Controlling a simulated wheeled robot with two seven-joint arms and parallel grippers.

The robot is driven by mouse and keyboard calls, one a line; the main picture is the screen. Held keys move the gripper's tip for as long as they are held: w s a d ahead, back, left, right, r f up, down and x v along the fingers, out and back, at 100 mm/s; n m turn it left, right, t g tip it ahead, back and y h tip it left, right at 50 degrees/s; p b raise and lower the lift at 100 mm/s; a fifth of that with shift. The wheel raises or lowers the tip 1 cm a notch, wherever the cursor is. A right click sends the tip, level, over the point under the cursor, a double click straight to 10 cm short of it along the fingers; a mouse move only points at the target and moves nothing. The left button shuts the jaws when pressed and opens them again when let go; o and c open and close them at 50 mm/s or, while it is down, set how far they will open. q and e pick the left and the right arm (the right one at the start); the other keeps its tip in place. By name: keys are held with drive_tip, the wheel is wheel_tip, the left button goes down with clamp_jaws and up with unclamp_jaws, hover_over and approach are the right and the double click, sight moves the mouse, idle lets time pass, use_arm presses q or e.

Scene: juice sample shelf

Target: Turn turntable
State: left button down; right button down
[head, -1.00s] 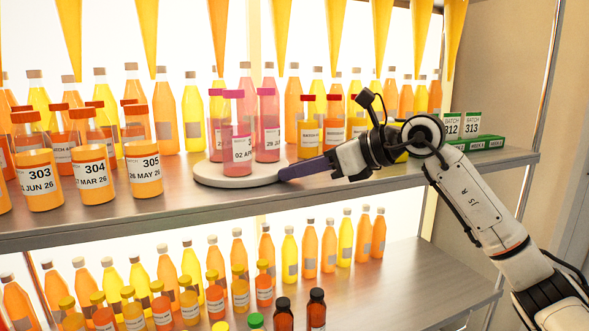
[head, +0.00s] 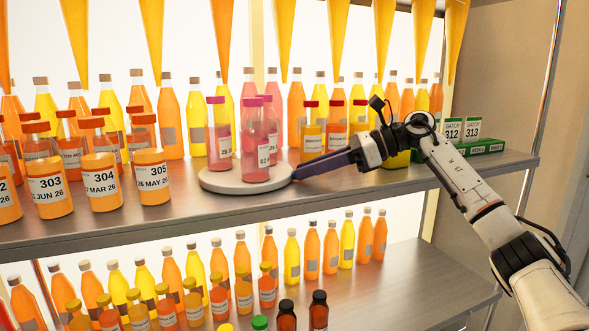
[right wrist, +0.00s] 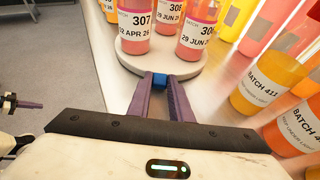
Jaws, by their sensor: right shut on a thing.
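The turntable (head: 222,187) is a pale round disc on the upper shelf. It bears several pink juice bottles with magenta caps, such as a front one (head: 255,145) and a left one (head: 218,135). In the right wrist view, the turntable's rim (right wrist: 183,68) lies just beyond my fingertips, and two bottle labels read 307 and 308. My right gripper (head: 294,177) reaches in from the right with its purple fingers at the disc's right rim. It is shut on a small blue tab (right wrist: 159,81) at that rim. A purple-tipped part (right wrist: 22,104) at the far left may be my left gripper; its jaws are unclear.
Orange jars labelled 303 (head: 49,188) to 305 stand left of the turntable. Orange and yellow bottles line the back. A batch 411 jar (right wrist: 268,88) stands close right of my gripper in the wrist view. Green boxes (head: 480,147) sit at the right end.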

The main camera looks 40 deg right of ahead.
drive_tip(key=shift+d, duration=0.1)
idle(0.5)
drive_tip(key=c, duration=1.8)
unclamp_jaws()
drive_tip(key=shift+w, duration=0.1)
drive_tip(key=shift+o, duration=1.1)
drive_tip(key=b+v, duration=0.1)
drive_tip(key=v, duration=0.9)
drive_tip(key=shift+d+r, duration=0.1)
drive_tip(key=shift+d, duration=0.1)
